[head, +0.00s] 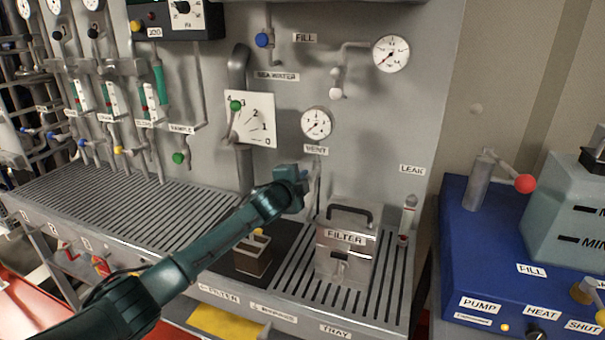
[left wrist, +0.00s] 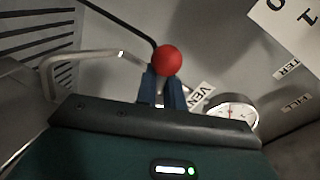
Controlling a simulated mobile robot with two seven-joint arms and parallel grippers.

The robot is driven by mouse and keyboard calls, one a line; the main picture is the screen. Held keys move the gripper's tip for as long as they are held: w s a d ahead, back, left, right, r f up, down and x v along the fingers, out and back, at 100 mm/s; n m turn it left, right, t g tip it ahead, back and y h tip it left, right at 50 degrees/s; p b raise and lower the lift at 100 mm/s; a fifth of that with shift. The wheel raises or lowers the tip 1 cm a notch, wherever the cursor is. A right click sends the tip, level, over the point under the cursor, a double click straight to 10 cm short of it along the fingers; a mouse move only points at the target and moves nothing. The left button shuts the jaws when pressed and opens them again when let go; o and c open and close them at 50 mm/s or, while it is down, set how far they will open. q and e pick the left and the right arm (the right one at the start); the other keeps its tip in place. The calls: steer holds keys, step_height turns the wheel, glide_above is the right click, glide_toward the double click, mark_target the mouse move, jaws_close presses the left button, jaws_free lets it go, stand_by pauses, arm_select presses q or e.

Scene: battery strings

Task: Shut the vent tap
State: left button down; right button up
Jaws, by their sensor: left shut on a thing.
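My left gripper (head: 298,176) reaches the wall panel just below the VENT label (head: 316,150). In the left wrist view its two blue fingers (left wrist: 163,88) are shut on a red ball knob (left wrist: 167,60), which sits at the fingertips. The knob appears to be the handle of the vent tap. In the head view the gripper hides the knob and most of the tap; a thin pipe (head: 317,182) shows just right of the gripper. The VENT label (left wrist: 197,97) also shows in the left wrist view. My right gripper is not in view.
The FILTER box (head: 345,256) with a black handle stands on the slatted tray below the gripper. A small open container (head: 252,257) stands to its left. A gauge (head: 316,123) is above the label. A blue unit (head: 500,245) with a red-knobbed lever stands at right.

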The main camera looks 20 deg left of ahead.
arm_select(q)
steer(key=shift+d+r+m+y+p, duration=0.15)
steer(key=shift+r+m+p, duration=0.2)
steer(key=shift+m, duration=0.2)
steer(key=shift+r+m+y+p, duration=0.2)
steer(key=shift+m+p, duration=0.15)
steer(key=shift+m, duration=0.2)
steer(key=c, duration=1.6)
jaws_free()
steer(key=shift+d+f, duration=0.1)
steer(key=shift+f, duration=0.1)
steer(key=shift+c, duration=0.2)
steer(key=s+r, duration=0.2)
steer(key=s, duration=1.1)
steer(key=shift+a+r, duration=0.3)
